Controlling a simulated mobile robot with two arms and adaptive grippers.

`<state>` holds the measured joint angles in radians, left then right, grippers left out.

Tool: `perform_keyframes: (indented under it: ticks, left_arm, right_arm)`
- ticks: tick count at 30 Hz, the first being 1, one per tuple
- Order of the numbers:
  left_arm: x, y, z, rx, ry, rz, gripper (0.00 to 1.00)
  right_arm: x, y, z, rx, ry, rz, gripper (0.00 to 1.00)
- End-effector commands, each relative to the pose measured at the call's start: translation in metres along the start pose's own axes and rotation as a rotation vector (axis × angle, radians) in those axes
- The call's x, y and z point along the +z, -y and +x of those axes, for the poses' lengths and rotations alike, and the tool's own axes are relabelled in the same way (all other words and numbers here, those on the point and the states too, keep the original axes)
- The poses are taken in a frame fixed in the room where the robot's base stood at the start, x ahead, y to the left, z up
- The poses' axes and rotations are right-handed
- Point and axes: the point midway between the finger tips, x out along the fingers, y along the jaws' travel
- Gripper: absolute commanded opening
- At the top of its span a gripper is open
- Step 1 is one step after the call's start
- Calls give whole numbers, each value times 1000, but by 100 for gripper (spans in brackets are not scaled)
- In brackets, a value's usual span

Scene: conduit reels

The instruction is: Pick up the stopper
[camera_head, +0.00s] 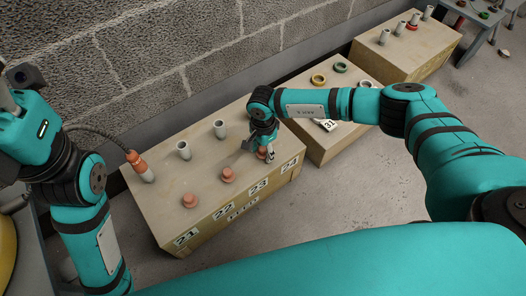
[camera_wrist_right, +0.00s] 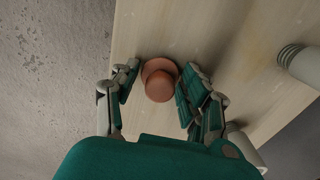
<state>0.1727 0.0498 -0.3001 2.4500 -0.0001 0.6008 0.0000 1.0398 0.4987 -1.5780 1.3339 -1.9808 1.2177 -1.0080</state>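An orange-brown stopper (camera_wrist_right: 159,82) with a round knob and a wider flange sits on the wooden box top, between the fingers of my right gripper (camera_wrist_right: 157,90). In the wrist view, a gap shows on the stopper's left side; the right finger is very close to it. I cannot tell whether they touch. In the head view my right gripper (camera_head: 266,153) points down over the box's front edge near label 24, mostly covering this stopper. Two similar stoppers, one by label 23 (camera_head: 228,175) and one by label 22 (camera_head: 190,200), stand along the same edge. My left gripper is out of view.
The wooden box (camera_head: 205,160) also bears grey pipe stubs (camera_head: 183,150) and a hose with an orange connector (camera_head: 135,160) at its left end. A second box (camera_head: 325,140) with rings stands to the right, a third box (camera_head: 425,50) beyond. Bare floor lies in front.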

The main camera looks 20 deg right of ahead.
Motion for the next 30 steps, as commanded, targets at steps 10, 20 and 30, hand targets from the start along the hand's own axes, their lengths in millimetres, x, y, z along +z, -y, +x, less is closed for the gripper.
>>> perform_keyframes:
  ticks: [10, 20, 30]
  left_arm:
    - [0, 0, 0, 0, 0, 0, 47]
    - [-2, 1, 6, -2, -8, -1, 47]
    - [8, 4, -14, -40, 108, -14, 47]
  right_arm:
    - [0, 0, 0, 0, 0, 0, 21]
    - [0, 0, -10, 0, 0, 0, 21]
    - [5, -21, -42, 5, 1, -2, 21]
